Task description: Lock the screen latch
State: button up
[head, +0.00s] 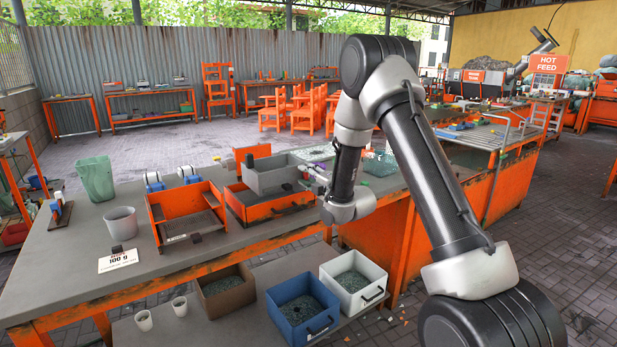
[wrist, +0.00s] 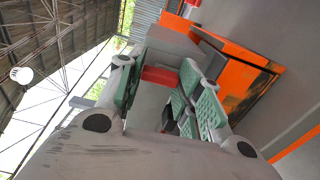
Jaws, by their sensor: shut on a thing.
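A grey box (head: 268,180) sits in an orange frame (head: 272,207) on the bench; I take it for the screen unit. The grey box (wrist: 178,37) and orange frame (wrist: 238,62) also show in the wrist view. My gripper (head: 308,183) is at the right side of the box, small and partly hidden by my arm. In the wrist view my gripper (wrist: 160,88) has its green-padded fingers on both sides of a red block (wrist: 160,77), which looks like the latch handle. It is shut on this block. The latch's body and its exact position are hidden.
An orange tray (head: 187,215) stands left of the box. A green bin (head: 96,178), a grey cup (head: 121,222) and a 100 g card (head: 119,261) lie farther left. Brown (head: 226,292), blue (head: 304,308) and white (head: 353,280) bins stand on the lower front shelf.

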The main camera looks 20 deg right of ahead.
jog(key=shift+f, duration=0.1)
jog(key=o, duration=1)
jog(key=v, duration=1.2)
